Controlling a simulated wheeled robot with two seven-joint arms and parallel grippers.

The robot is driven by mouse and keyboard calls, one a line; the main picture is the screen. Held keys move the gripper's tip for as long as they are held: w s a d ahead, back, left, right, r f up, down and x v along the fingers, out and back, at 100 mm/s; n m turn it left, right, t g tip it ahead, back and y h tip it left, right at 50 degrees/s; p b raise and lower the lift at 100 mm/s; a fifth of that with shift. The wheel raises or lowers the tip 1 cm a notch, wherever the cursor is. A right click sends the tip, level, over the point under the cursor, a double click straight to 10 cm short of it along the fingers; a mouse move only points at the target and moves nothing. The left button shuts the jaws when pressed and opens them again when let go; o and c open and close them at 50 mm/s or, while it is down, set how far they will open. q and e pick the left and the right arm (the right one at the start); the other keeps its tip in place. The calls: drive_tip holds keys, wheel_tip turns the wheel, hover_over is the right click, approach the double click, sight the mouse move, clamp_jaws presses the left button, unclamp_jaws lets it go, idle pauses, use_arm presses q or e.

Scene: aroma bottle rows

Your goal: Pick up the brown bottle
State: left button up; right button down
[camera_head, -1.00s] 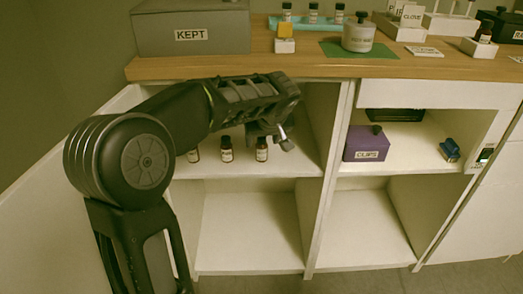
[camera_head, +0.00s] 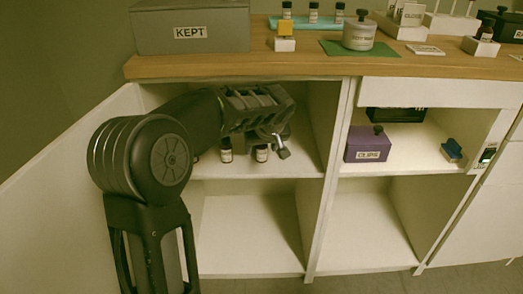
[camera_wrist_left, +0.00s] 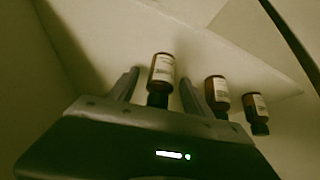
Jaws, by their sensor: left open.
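Several small brown bottles with white labels and black caps stand on the upper shelf of the left open cabinet. In the head view one brown bottle (camera_head: 226,155) is in the middle and another (camera_head: 261,154) is beside my left gripper (camera_head: 270,142). A further one at the left is mostly hidden by my arm. In the left wrist view, which looks upside down, one brown bottle (camera_wrist_left: 162,68) shows between the open fingers of my left gripper (camera_wrist_left: 159,80). Two more bottles (camera_wrist_left: 217,88) (camera_wrist_left: 256,106) are to the right, outside the fingers. My right gripper is not in view.
The shelf board (camera_head: 300,168) is under the bottles and a divider (camera_head: 331,170) is to the right. The wooden counter (camera_head: 300,68) overhangs above, with a grey KEPT box (camera_head: 190,32) and a green mat (camera_head: 330,48). A purple CLIPS box (camera_head: 367,145) sits in the right compartment.

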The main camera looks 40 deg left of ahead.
use_arm(q)
clamp_jaws()
idle(0.7)
